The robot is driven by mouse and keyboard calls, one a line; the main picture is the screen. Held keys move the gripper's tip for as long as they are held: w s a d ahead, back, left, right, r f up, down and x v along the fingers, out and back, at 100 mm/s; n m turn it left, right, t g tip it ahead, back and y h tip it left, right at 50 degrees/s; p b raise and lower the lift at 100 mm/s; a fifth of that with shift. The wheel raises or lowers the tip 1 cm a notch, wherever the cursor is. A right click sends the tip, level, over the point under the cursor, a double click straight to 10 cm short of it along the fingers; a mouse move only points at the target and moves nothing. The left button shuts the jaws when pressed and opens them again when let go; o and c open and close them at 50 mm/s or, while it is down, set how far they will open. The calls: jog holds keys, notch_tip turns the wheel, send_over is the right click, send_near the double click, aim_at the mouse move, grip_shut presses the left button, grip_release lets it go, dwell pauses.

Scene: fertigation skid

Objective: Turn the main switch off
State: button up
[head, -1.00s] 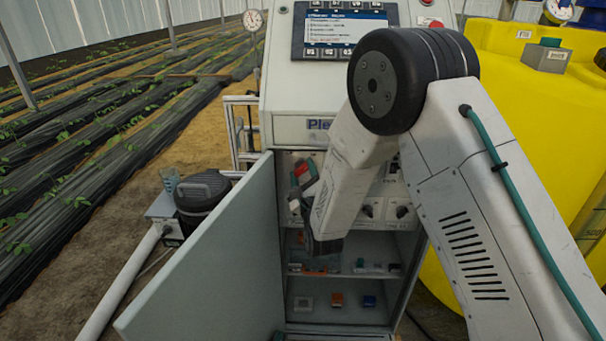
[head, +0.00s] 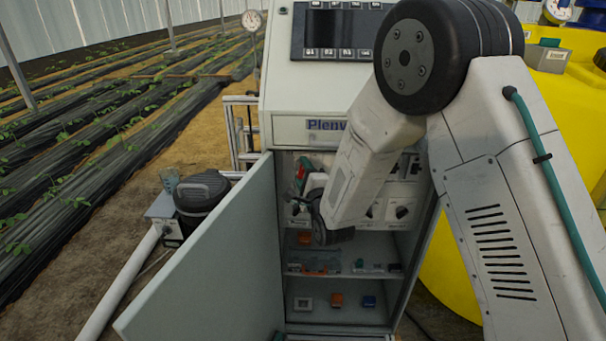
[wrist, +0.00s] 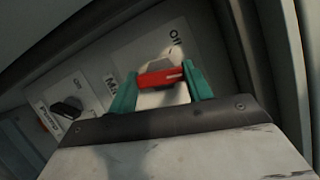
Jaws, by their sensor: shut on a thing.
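The main switch (wrist: 160,77) has a red handle with a small white mark near its right end in the wrist view. It sits on a pale plate inside the cabinet; lettering that looks like "Off" is beside it. My gripper (wrist: 158,74) has its teal fingers on either side of the red handle, shut on it. In the head view the switch (head: 299,173) shows as a small red patch at the upper left of the cabinet's inside, partly hidden by my wrist. The exact angle of the handle against its labels is hard to tell.
The open cabinet door (head: 205,260) stands left of my arm. A black knob (wrist: 68,108) is beside the main switch. More knobs (head: 402,211) are to the right, with shelves of small parts below. The display (head: 335,32) above is dark. A yellow tank (head: 440,265) is at right.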

jog(key=n+g, duration=0.1)
jog(key=n, duration=0.2)
jog(key=n+g+h, duration=0.1)
jog(key=n, duration=0.1)
jog(key=shift+r+n, duration=0.15)
jog(key=shift+n, duration=0.25)
jog(key=n+g+h, duration=0.1)
jog(key=n, duration=0.2)
jog(key=shift+n+h, duration=0.3)
jog(key=shift+n, duration=0.1)
jog(key=o, duration=1)
jog(key=shift+c, duration=0.2)
jog(key=shift+s, duration=0.1)
jog(key=v, duration=0.7)
jog(key=shift+s+r, duration=0.25)
jog(key=shift+s, duration=0.05)
